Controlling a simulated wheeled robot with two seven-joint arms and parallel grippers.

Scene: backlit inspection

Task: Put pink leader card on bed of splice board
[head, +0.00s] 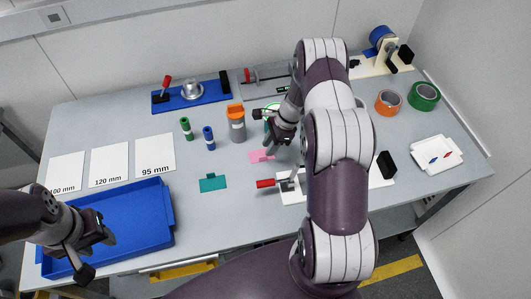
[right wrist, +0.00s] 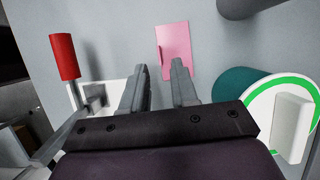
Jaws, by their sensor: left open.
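The pink leader card (head: 260,157) lies flat on the grey table, with a small raised tab. In the right wrist view the card (right wrist: 174,42) is just beyond my right fingertips, its near end partly hidden by one finger. My right gripper (head: 273,146) is open and empty, close to the card; its parted fingers show in the right wrist view (right wrist: 158,70). The white board (head: 291,196) with a red-handled clamp (head: 266,183), apparently the splice board, is in front of the card; my right arm hides its middle. My left gripper (head: 92,245) is open and empty over the blue tray.
The blue tray (head: 150,240) is at front left. A teal card (head: 213,183) lies left of the board. A green-rimmed roll (right wrist: 275,115) is beside my right gripper. Tape rolls (head: 388,102) are at right.

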